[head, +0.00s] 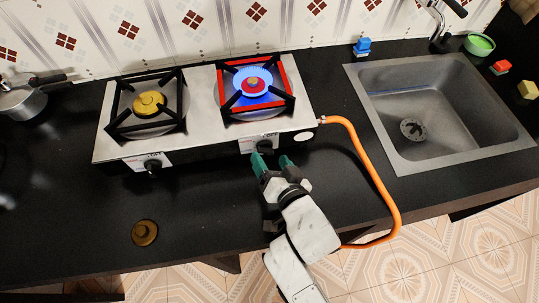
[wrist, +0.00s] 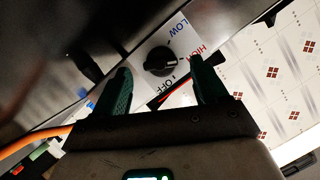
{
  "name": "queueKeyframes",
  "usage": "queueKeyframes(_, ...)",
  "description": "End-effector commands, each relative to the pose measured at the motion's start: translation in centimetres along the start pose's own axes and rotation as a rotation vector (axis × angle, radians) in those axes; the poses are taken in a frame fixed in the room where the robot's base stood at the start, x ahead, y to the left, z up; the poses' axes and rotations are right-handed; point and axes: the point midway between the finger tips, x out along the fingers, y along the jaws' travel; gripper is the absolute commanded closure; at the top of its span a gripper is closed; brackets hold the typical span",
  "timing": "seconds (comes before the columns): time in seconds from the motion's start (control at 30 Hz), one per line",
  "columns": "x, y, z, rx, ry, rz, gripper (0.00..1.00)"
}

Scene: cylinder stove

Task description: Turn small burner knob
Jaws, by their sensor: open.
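A steel two-burner stove (head: 200,88) stands on the black counter. Its right burner (head: 252,88) is lit with a blue flame inside a red-edged grate; the left burner (head: 149,104) shows no flame. The black right knob (head: 264,146) is on the front panel below the lit burner, and the left knob (head: 153,166) is below the other. My gripper (head: 271,161) is open in front of the right knob. In the wrist view that knob (wrist: 159,62) shows between the two green fingers, on a plate marked LOW, HIGH and OFF. I cannot tell whether the fingers touch it.
An orange gas hose (head: 371,171) curves from the stove's right end past my arm to the counter's front edge. A loose brass burner cap (head: 145,232) lies at the front left. A pot (head: 24,100) is at the far left, a sink (head: 428,115) at the right.

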Motion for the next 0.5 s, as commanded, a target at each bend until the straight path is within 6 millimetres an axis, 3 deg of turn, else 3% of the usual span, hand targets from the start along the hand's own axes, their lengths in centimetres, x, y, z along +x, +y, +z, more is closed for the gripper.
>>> queueKeyframes(0.2,1.9,0.0,0.0,0.000,-0.001,0.000,0.28)
queueKeyframes(0.5,2.2,0.0,0.0,0.000,-0.001,0.001,0.28)
